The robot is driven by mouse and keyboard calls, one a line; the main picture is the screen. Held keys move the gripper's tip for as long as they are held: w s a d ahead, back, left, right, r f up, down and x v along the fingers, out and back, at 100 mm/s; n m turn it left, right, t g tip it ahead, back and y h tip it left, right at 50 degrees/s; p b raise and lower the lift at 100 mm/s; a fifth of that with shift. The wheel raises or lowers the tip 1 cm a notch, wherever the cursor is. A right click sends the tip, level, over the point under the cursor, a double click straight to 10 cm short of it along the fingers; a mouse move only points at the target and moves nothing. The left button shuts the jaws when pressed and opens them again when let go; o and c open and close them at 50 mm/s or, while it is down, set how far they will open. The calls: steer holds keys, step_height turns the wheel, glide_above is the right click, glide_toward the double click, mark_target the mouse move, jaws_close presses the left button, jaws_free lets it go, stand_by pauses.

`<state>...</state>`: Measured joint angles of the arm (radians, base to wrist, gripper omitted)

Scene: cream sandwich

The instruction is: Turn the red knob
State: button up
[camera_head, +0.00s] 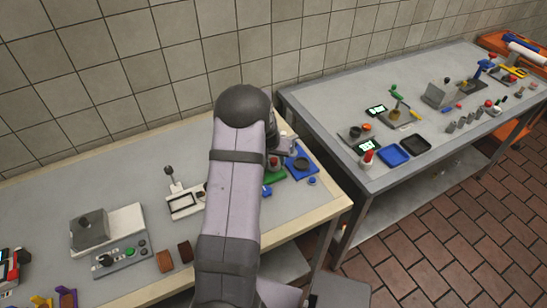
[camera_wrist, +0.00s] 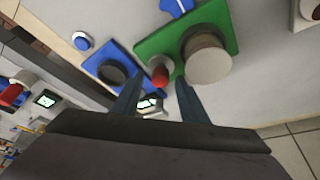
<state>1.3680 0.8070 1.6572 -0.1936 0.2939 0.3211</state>
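A small red knob (camera_wrist: 159,72) shows in the wrist view at the corner of a green plate (camera_wrist: 155,46), beside a large pale round cylinder (camera_wrist: 208,60). My gripper (camera_wrist: 159,84) is open, with its two dark fingers apart. The red knob shows in the gap between the fingertips, and I cannot tell how far past the tips it lies. In the head view, my arm covers most of this spot. A bit of red (camera_head: 275,162) shows beside the arm, close to the green plate (camera_head: 277,175).
A blue plate with a dark round part (camera_wrist: 112,72) and a blue button (camera_wrist: 83,41) lie beside the green plate. Another red-topped piece (camera_head: 368,157) stands on the right-hand table (camera_head: 330,110), across a gap. A lever box (camera_head: 184,203) stands left of my arm.

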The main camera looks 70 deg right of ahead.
jaws_close()
steer(key=shift+f+b, duration=0.1)
steer(key=shift+b, duration=0.55)
steer(key=shift+w+d+f+m+b, duration=0.15)
steer(key=shift+m+b, duration=0.45)
steer(key=shift+b, duration=0.5)
steer(key=m+g+b, duration=0.1)
steer(key=m+b, duration=0.1)
steer(key=b, duration=0.3)
steer(key=shift+f+m+b, duration=0.1)
steer(key=shift+m+b, duration=0.2)
steer(key=shift+b, duration=0.1)
steer(key=m+g+b, duration=0.1)
steer(key=b, duration=0.1)
steer(key=m+b, duration=0.1)
steer(key=m, duration=0.1)
steer(key=shift+w+r+m+g+y+b, duration=0.2)
steer(key=shift+m+g+y+b, duration=0.1)
steer(key=shift+g+b, duration=0.1)
steer(key=m, duration=0.2)
steer(key=m+g+y, duration=0.1)
steer(key=m, duration=0.1)
steer(key=shift+r+m, duration=0.2)
steer(key=shift+m, duration=0.2)
steer(key=shift+y, duration=0.3)
